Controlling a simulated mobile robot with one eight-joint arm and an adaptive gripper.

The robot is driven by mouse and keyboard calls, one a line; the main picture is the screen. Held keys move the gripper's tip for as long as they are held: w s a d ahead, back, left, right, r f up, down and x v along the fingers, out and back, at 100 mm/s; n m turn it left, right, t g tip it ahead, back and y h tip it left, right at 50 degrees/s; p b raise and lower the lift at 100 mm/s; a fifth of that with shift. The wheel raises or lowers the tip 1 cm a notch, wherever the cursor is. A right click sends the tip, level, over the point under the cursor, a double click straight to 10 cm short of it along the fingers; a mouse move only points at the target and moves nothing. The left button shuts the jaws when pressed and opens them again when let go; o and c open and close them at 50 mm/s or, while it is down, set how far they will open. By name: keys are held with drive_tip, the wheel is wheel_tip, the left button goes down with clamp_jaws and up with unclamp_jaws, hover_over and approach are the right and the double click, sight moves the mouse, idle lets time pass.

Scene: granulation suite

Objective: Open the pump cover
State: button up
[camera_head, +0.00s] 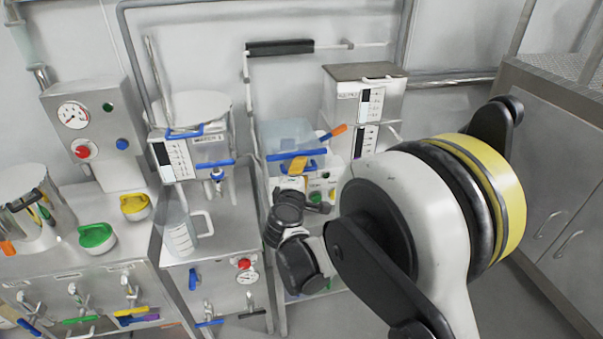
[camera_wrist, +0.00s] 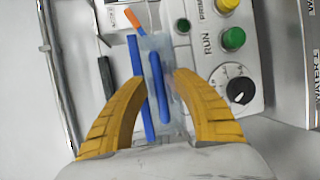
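The pump cover (camera_head: 285,133) is a clear, bluish box with a blue handle bar (camera_head: 280,156) along its front, at the centre of the head view. In the wrist view the clear cover (camera_wrist: 176,118) is seen nearly edge-on, with two blue bars (camera_wrist: 159,88) on it. My gripper (camera_wrist: 159,80) has two yellow fingers spread apart, one on each side of the cover's blue bars. One yellow finger also shows in front of the cover in the head view (camera_head: 298,165). I cannot tell whether the fingers touch the handle.
A control panel (camera_wrist: 215,62) with green and yellow buttons and a black dial is right of my gripper in the wrist view. An orange-handled lever (camera_head: 334,131) stands beside the cover.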

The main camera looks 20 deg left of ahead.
clamp_jaws()
drive_tip(key=shift+w+r, duration=0.1)
drive_tip(key=shift+r, duration=0.05)
